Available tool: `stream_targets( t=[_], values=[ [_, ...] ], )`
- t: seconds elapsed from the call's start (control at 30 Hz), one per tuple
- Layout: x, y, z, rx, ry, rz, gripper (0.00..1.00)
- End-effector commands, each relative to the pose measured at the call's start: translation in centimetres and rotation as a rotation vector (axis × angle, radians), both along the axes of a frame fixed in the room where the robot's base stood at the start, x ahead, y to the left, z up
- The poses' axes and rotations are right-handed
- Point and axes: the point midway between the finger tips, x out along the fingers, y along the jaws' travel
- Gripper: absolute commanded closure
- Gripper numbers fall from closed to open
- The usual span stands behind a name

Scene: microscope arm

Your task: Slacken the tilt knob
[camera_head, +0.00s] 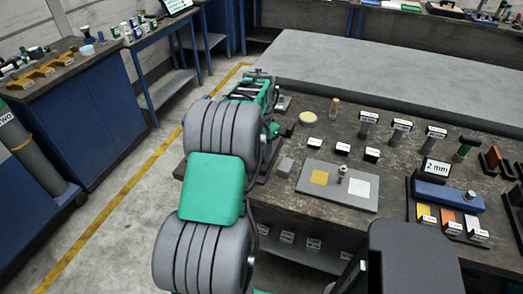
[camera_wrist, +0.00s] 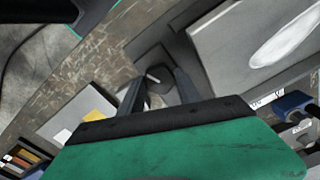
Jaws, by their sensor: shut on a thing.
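In the wrist view my gripper (camera_wrist: 158,80) reaches forward from its green body, with one finger on each side of a small dark knob (camera_wrist: 159,74). The fingers are shut on this knob, which looks like the tilt knob; its sides are partly hidden by the fingers. A grey arm or bracket lies just behind it. A flat grey plate (camera_wrist: 225,40) with a white oval fills the upper right. In the head view my arm hides the knob and most of the microscope, and the fingertips cannot be made out.
On the bench (camera_head: 305,225), a grey board (camera_head: 335,199) carries yellow and white squares and a small post. A blue device (camera_head: 447,196) reading "2 mm" stands at the right. Several labelled items stand along the bench.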

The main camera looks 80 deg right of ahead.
Motion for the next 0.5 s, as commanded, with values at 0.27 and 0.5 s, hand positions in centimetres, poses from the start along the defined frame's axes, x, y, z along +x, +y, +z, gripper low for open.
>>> stream_targets(
  t=[0.27,0.5],
  values=[
    [-0.01,0.02,0.01,0.001,-0.001,0.261,1.00],
    [-0.01,-0.02,0.06,0.000,0.000,0.490,1.00]
  ],
)
